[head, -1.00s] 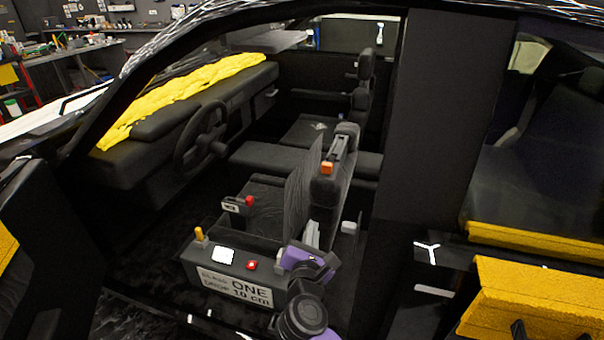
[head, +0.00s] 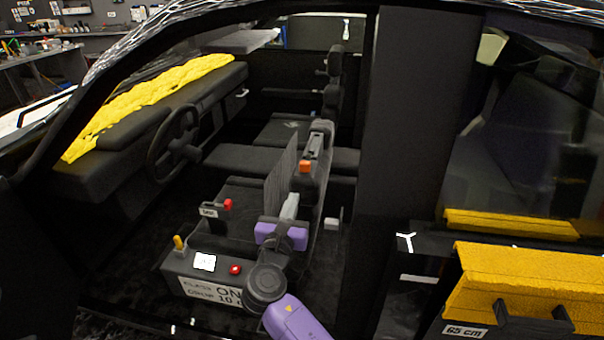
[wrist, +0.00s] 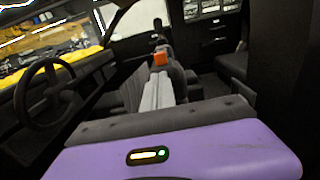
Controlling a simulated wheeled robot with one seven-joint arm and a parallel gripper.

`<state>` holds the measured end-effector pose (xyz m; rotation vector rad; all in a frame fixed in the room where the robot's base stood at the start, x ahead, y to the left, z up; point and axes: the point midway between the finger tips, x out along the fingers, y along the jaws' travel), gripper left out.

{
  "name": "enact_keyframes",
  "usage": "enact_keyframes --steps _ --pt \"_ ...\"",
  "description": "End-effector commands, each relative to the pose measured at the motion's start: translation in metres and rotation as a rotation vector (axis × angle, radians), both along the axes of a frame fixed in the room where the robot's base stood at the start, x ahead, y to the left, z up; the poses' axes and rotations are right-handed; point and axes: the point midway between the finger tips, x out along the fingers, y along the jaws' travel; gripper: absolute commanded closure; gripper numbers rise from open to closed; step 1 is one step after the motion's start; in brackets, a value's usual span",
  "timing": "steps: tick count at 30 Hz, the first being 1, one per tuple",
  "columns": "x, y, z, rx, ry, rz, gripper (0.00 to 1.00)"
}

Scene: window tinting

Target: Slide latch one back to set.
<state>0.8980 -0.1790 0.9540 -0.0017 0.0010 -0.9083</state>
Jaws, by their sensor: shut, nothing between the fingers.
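An orange block (head: 305,166) sits at the near end of a grey rail on top of the dark upright panel inside the car. It may be latch one, but I see no name on it. In the wrist view the orange block (wrist: 160,59) shows just beyond my fingertips, with a gap I cannot measure. My purple gripper (head: 292,198) is below and nearer than the block in the head view, pointing into the car. Its pale fingers (wrist: 158,92) are together and empty. A red knob (head: 228,204) stands beside a small plate (head: 208,212) too small to read.
The steering wheel (head: 174,145) is left. The dark door pillar (head: 410,130) is close on the right. A yellow panel (head: 530,285) stands front right.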

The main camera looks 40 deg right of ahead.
Motion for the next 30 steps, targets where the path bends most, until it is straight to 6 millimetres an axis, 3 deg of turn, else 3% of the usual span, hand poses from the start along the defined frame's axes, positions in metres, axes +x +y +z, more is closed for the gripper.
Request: enact_keyframes --steps 16,22,30 --pt "0.062 -0.081 0.001 0.000 -0.002 -0.003 1.00" --pt "0.075 -0.097 0.000 0.001 -0.002 -0.001 1.00" --pt "0.079 -0.102 0.001 0.001 -0.002 0.000 1.00"
